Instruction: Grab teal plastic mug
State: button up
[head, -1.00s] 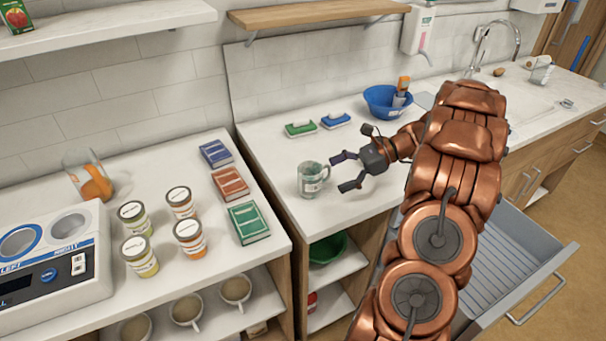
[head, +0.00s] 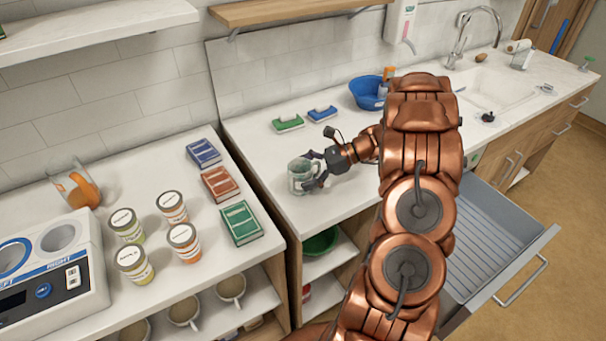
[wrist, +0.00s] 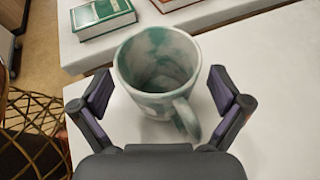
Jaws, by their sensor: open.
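The teal and white marbled mug (head: 298,176) stands upright on the white counter, near its left edge. In the wrist view the mug (wrist: 157,70) is empty, and its handle points toward my gripper and a little to the right. My gripper (head: 314,170) is at the mug from its right side in the head view. In the wrist view my gripper (wrist: 160,100) is open, with one finger on each side of the mug. Gaps show between both fingers and the mug wall.
A green sponge (head: 288,123) and a blue one (head: 322,113) lie behind the mug. A blue basin (head: 366,93) stands farther back. Books, including a green one (head: 240,222), and several jars are on the left counter. An open drawer (head: 490,240) juts out at right.

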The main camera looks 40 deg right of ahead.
jog(key=shift+a+f, duration=0.1)
jog(key=shift+a, duration=0.05)
jog(key=shift+c, duration=0.4)
jog(key=c, duration=1.1)
